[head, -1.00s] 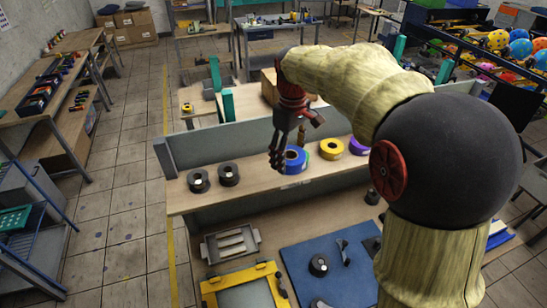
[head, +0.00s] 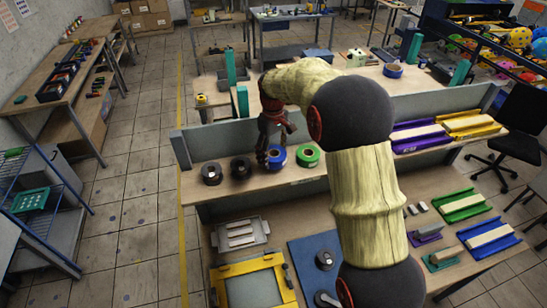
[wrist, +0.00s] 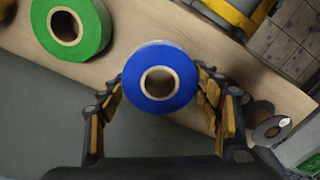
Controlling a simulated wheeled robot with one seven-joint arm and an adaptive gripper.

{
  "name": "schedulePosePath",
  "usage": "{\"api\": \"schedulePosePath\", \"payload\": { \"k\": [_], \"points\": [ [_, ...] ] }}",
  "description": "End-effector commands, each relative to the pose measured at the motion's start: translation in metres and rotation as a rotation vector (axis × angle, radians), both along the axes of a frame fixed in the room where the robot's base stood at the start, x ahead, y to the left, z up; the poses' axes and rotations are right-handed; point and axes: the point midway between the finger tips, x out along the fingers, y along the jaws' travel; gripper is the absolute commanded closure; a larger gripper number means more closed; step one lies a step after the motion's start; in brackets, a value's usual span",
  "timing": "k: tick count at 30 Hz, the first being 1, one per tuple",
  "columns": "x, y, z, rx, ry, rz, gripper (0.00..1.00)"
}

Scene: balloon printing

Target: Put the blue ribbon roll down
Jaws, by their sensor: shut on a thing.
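The blue ribbon roll (head: 277,157) is at the upper shelf of the workbench, between a black roll (head: 241,167) on its left and a green roll (head: 308,155) on its right. My gripper (head: 268,156) points down over it, its fingers partly covering the roll's left side. In the wrist view, the blue roll (wrist: 159,77) lies between my two fingers, which press on its sides. Its pale core hole faces the camera. The green roll (wrist: 70,27) stands apart at the upper left. I cannot tell whether the blue roll's underside touches the shelf.
A second black roll (head: 211,173) stands farther left on the shelf (head: 196,190). A grey back panel (head: 210,141) runs behind. Purple (head: 418,137) and yellow (head: 470,124) trays lie to the right. My arm hides part of the shelf.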

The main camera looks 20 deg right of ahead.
Motion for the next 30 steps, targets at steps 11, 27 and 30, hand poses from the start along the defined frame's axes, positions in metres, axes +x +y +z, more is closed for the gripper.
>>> {"api": "schedulePosePath", "payload": {
  "k": [11,27,30],
  "points": [
    [-0.001,-0.001,-0.024,-0.001,0.001,0.0,0.63],
    [-0.001,0.0,-0.026,0.0,0.001,0.0,0.18],
    [-0.001,0.0,-0.026,0.0,0.001,0.0,0.18]
  ]
}}
